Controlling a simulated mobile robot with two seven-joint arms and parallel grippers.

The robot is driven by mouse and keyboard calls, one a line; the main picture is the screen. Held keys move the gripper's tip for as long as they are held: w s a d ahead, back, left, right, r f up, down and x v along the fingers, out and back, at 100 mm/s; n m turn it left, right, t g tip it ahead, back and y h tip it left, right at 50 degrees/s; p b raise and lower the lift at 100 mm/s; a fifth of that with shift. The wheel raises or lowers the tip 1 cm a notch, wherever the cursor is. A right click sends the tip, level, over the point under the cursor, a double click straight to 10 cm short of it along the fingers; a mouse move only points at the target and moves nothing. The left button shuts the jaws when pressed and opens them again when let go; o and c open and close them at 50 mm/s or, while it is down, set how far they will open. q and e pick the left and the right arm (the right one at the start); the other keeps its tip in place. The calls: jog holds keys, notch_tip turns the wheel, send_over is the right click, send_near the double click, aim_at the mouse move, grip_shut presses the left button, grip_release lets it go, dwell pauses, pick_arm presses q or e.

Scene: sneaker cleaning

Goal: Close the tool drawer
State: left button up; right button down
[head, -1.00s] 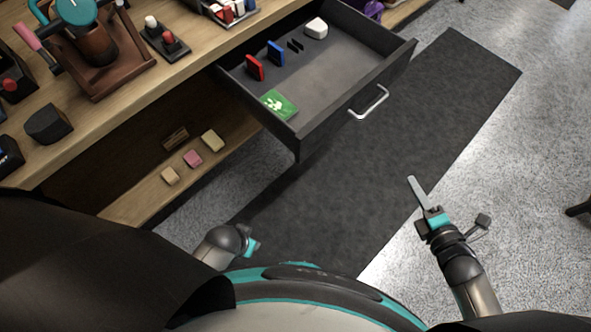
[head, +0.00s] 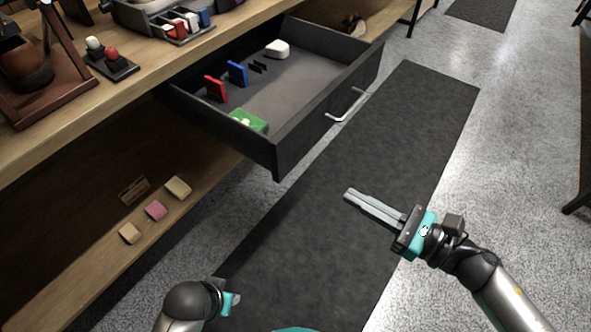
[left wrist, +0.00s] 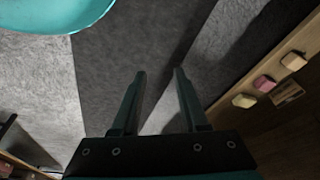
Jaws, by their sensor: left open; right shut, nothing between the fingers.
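The tool drawer (head: 308,128) is dark grey and stands pulled out from under the wooden workbench in the head view. Its silver bar handle (head: 346,106) is on the front panel. Inside lie a red block (head: 215,88), a blue block (head: 237,72), a white piece (head: 278,48) and a green item (head: 248,121). My right gripper (head: 347,197) is shut and empty, below the handle and apart from it, with its fingers pointing left. My left gripper is at the bottom of the head view, its fingers mostly hidden; in the left wrist view (left wrist: 160,78) it is open and empty above the floor.
The workbench top (head: 135,80) carries a rack of coloured items (head: 180,28) and other tools. A low shelf (head: 105,255) holds several small pastel blocks. A dark mat (head: 390,140) covers the floor before the drawer. The space between my right gripper and the handle is clear.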

aim_at(284, 158)
jog(key=b+x, duration=0.1)
jog(key=x, duration=1.1)
jog(key=shift+w+a, duration=0.4)
jog(key=shift+a, duration=0.1)
pick_arm(q)
jog(key=shift+w+d+r, duration=0.1)
jog(key=shift+w+r, duration=0.15)
jog(key=shift+r, duration=0.3)
jog(key=shift+w+r, duration=0.2)
jog(key=shift+r, duration=0.35)
jog(key=shift+s+f, duration=0.1)
jog(key=shift+s, duration=0.15)
